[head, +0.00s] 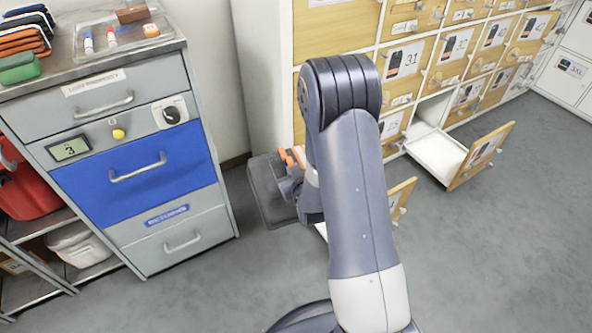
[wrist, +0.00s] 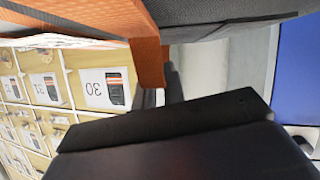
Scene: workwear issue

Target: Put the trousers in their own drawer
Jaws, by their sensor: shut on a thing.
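My gripper (head: 294,186) is shut on a dark grey folded garment, which I take to be the trousers (head: 266,190). It has an orange band and hangs in the air between the grey cabinet and the drawer wall. In the wrist view the trousers (wrist: 225,14) fill the top edge, with the orange band (wrist: 150,50) reaching down to the fingers. Two drawers stand pulled out low in the wall: a pale, empty-looking one (head: 435,155) at right, and another (head: 402,197) mostly hidden behind my arm.
The wooden drawer wall (head: 404,60) carries numbered picture labels; a label 30 (wrist: 100,88) shows upside down in the wrist view. The grey cabinet (head: 95,100) with a blue drawer (head: 140,175) stands at left. Grey floor (head: 500,250) is clear at right.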

